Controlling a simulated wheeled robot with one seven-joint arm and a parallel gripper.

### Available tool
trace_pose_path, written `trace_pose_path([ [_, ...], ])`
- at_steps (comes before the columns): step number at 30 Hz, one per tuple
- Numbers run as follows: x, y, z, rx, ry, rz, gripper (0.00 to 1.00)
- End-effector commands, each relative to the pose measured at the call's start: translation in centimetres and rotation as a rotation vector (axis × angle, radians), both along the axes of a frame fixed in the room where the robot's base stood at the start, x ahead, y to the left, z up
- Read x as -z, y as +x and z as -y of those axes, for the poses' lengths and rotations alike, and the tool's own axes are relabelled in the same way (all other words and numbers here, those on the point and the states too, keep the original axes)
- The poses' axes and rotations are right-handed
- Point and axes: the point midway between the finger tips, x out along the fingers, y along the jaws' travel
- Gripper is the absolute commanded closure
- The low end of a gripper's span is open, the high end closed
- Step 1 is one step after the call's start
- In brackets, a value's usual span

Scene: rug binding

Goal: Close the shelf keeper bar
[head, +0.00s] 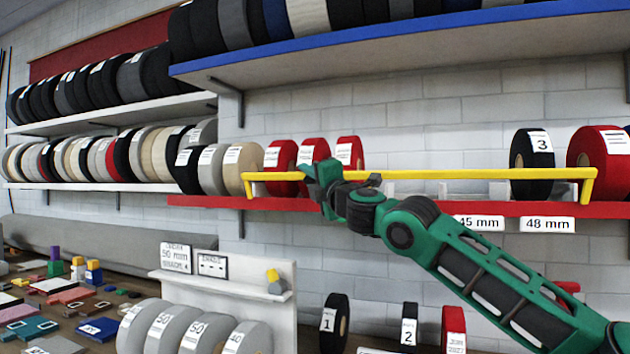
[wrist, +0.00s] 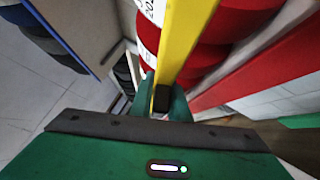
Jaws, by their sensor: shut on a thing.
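The yellow keeper bar (head: 450,174) runs level across the front of the red shelf (head: 440,208), with a bent end at each side. My green gripper (head: 322,176) is at the bar's left part, in front of the red rolls. In the wrist view the bar (wrist: 183,35) runs down between my gripper's fingers (wrist: 163,100), and they are shut on it. Red rolls (head: 313,152) stand behind the bar at left. A black roll marked 3 (head: 531,162) and a large red roll (head: 598,160) stand at right. Whether the bar's ends are latched cannot be told.
A blue-edged shelf (head: 400,45) with rolls hangs above the bar. White shelves (head: 110,110) of rolls are at left. Below are a white rack (head: 225,275), several standing rolls and a cluttered bench (head: 60,310). Bare wall shows behind the red shelf's middle.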

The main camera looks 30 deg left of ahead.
Motion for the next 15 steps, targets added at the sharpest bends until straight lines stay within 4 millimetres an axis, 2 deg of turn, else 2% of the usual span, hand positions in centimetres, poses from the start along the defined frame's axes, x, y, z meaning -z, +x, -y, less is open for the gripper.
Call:
trace_pose_path([
  [1,0.45,1.1,0.35,0.019,-0.004,-0.008,1.0],
  [10,0.46,0.93,0.16,0.016,-0.005,-0.007,1.0],
  [11,0.45,0.92,0.14,0.016,-0.005,-0.007,0.8],
  [12,0.44,0.87,0.11,0.014,-0.004,-0.006,0.7],
  [15,0.34,0.54,-0.03,0.009,-0.004,-0.005,0.69],
])
